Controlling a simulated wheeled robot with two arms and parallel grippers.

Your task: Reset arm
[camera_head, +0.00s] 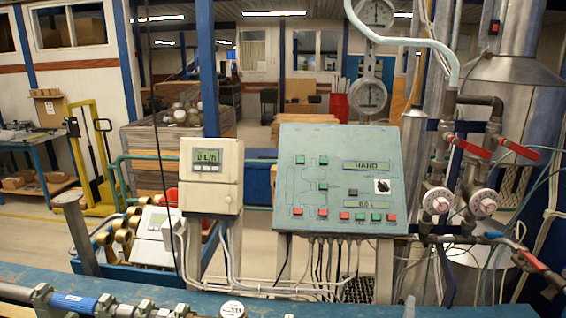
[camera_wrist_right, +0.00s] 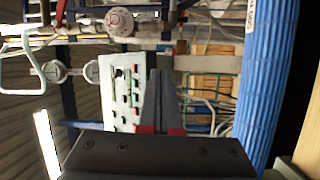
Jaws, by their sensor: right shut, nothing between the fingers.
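My right gripper (camera_wrist_right: 160,74) shows in the right wrist view, its two dark fingers pressed together with nothing between them. Red parts sit at the base of the fingers. The fingers point towards the grey-green control panel (camera_wrist_right: 120,95), which appears turned on its side there; the distance between them is hard to judge. In the head view the control panel (camera_head: 338,190) stands upright in the middle with its buttons and displays. I cannot make out either gripper clearly in the head view, and the left one is not seen.
A blue bench (camera_head: 400,308) with a pipe (camera_head: 75,302) runs along the front. A blue pipe (camera_wrist_right: 268,80) fills the right of the wrist view. A beige meter box (camera_head: 211,175) stands left of the panel. Red-handled valves (camera_head: 470,148) and pipework stand on the right.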

